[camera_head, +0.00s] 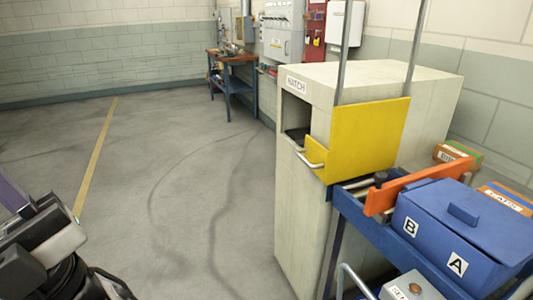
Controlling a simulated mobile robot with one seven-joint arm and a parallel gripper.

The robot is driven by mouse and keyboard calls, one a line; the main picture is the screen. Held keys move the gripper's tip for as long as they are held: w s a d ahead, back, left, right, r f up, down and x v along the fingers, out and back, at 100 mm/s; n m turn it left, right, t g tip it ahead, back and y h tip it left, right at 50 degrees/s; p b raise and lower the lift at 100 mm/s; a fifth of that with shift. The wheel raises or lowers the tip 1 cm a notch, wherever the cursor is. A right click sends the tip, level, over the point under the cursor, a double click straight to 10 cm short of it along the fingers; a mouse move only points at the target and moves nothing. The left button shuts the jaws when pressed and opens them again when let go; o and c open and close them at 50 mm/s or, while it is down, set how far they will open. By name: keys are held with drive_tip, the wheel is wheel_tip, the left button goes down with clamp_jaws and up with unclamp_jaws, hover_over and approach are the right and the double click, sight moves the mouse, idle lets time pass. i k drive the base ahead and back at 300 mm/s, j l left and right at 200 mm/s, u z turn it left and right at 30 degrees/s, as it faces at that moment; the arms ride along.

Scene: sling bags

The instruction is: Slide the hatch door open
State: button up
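A pale cabinet with a "HATCH" sign (297,85) stands right of centre. A large upright yellow panel (368,135) covers part of its right-hand side, beside two vertical metal rails (344,50). A smaller yellow piece (319,160) with a pale bar handle (310,161) is at the lower left of that panel. Above and left of this piece is a dark opening (296,118) in the cabinet, so the opening is partly uncovered. Parts of my arm show at the lower left, well away from the hatch. My gripper's fingers cannot be seen.
A workbench (232,62) stands at the back. The grey floor (170,170) left of the cabinet is clear.

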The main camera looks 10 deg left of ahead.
sight(365, 138)
drive_tip(key=i+j+u, duration=0.15)
drive_tip(key=i+u, duration=0.65)
drive_tip(key=u, duration=0.15)
